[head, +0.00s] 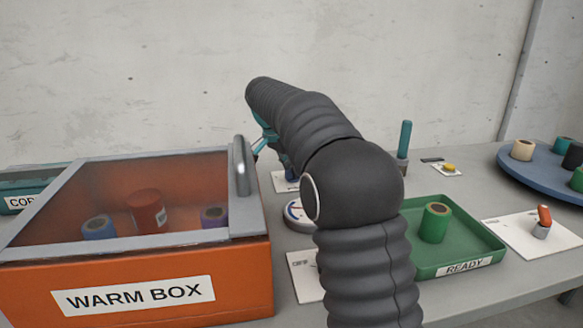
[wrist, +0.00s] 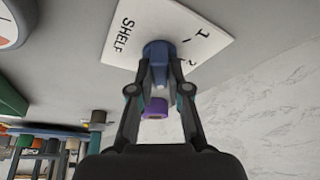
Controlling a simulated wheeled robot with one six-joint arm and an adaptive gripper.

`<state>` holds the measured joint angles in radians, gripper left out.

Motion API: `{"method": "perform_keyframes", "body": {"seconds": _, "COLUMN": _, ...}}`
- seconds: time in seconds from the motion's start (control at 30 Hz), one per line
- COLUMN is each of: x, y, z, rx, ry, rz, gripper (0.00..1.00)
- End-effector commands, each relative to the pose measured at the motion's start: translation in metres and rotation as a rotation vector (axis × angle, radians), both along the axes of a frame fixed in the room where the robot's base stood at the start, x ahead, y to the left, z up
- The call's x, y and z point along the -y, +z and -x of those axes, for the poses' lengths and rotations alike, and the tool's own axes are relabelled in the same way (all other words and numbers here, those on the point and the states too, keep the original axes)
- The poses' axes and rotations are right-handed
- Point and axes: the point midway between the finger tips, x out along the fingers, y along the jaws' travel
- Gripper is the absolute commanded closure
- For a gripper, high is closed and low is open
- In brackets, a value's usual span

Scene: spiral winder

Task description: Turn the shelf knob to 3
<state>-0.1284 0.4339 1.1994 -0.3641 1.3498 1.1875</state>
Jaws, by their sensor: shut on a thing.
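The shelf knob (wrist: 158,50) is a blue round knob on a white plate (wrist: 122,45) marked SHELF, with the numerals 1 and 2 visible; the rest of the scale is hidden. My gripper (wrist: 160,72) is shut on the knob, one finger at each side. I cannot tell which number the knob points to. In the head view the plate (head: 281,184) and part of my teal gripper (head: 264,137) show behind my dark arm, which hides most of the knob.
The orange warm box (head: 140,290) with a clear lid and upright handle (head: 241,165) stands close at left. A round dial (head: 296,216) is partly behind my arm. A green READY tray (head: 470,240) and a blue turntable (head: 520,176) lie to the right.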

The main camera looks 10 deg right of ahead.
Motion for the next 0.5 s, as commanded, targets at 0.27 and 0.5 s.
{"method": "perform_keyframes", "body": {"seconds": 0.27, "x": -0.0009, "y": -0.0006, "z": -0.0003, "rx": -0.001, "ry": -0.052, "rz": -0.001, "gripper": 1.0}}
{"method": "perform_keyframes", "body": {"seconds": 0.5, "x": -0.0008, "y": -0.0006, "z": -0.0002, "rx": -0.001, "ry": -0.056, "rz": -0.001, "gripper": 1.0}}
